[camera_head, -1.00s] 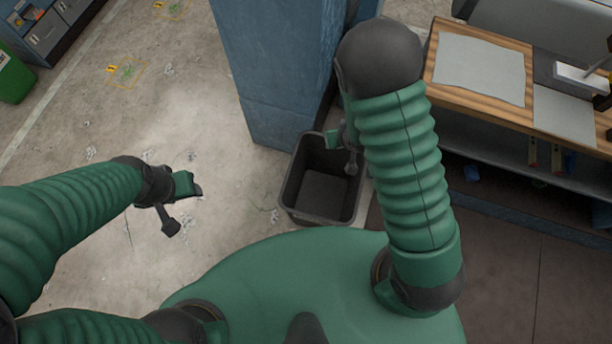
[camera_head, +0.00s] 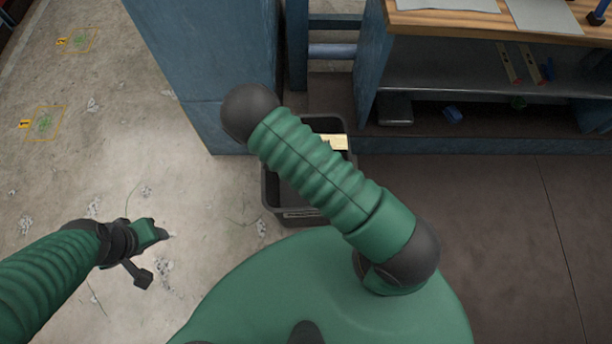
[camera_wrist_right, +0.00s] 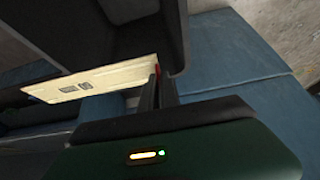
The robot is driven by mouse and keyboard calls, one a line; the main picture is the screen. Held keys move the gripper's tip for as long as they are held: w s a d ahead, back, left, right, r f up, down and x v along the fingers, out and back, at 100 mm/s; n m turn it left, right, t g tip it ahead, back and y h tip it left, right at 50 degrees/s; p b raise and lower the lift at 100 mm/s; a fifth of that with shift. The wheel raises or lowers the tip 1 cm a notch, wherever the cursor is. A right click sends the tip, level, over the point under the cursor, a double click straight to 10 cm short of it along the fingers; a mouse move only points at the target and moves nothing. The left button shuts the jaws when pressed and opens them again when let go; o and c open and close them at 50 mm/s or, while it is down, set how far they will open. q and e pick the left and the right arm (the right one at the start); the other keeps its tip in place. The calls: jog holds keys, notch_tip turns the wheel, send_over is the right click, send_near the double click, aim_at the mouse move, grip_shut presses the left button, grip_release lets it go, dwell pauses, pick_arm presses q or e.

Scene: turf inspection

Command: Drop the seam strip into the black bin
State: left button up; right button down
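The black bin (camera_head: 271,195) stands on the floor in front of me, partly hidden behind my right arm. The seam strip is a flat cream piece with small dark markings (camera_wrist_right: 85,85). In the right wrist view one end is between the dark fingers of my right gripper (camera_wrist_right: 160,86), and the rest sticks out to the left. In the head view part of the strip (camera_head: 334,141) shows over the bin's far right part; my right gripper is hidden there.
A blue column (camera_head: 205,70) stands just behind and left of the bin. A bench with a wooden top (camera_head: 480,22) and a lower shelf (camera_head: 470,85) is at the upper right. Pale scraps (camera_head: 165,270) and marked floor patches (camera_head: 43,123) lie on the left.

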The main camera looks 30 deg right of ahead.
jog(key=f+b, duration=0.2)
jog(key=f, duration=0.1)
jog(key=f+b, duration=0.1)
jog(key=f, duration=0.1)
jog(key=shift+d+f, duration=0.15)
jog(key=shift+d, duration=0.25)
pick_arm(q)
jog(key=s+x, duration=0.1)
jog(key=x, duration=0.3)
pick_arm(e)
jog(key=c, duration=1.5)
grip_release()
jog(key=shift+a, duration=0.4)
jog(key=shift+c, duration=0.2)
jog(key=shift+d+r, duration=0.25)
pick_arm(q)
jog(key=w+p+v, duration=0.3)
jog(key=p+v, duration=1.1)
jog(key=shift+a+r, duration=0.15)
jog(key=shift+r, duration=0.3)
pick_arm(e)
jog(key=v, duration=1.6)
jog(key=shift+a+r, duration=0.15)
jog(key=shift+r, duration=0.05)
